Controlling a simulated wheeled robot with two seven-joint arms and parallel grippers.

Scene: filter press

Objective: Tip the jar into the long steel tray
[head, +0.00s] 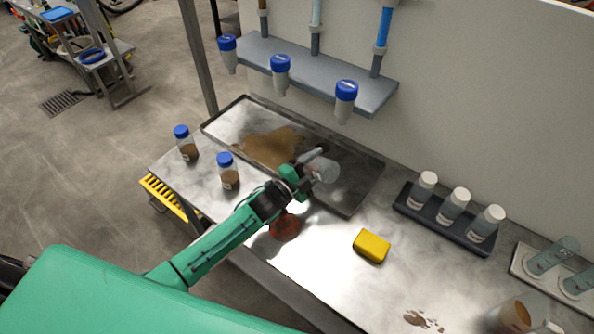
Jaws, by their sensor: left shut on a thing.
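The long steel tray (362,192) lies along the back of the bench, with a brown puddle (268,148) spread over its left half. My left gripper (306,178) is over the tray's front right part, shut on a clear jar (324,171). The jar looks tilted and mostly empty; I cannot make out its mouth. Two other jars with blue lids and brown contents, a left one (186,145) and a right one (228,172), stand upright on the bench in front of the tray. My right gripper is not in view.
A shelf (290,75) with blue-topped upturned bottles hangs above the tray. A yellow sponge (371,246) and a dark red round thing (285,226) lie near the arm. A dark rack (412,217) of white-capped bottles stands right, with a jug of brown liquid (508,316) at lower right.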

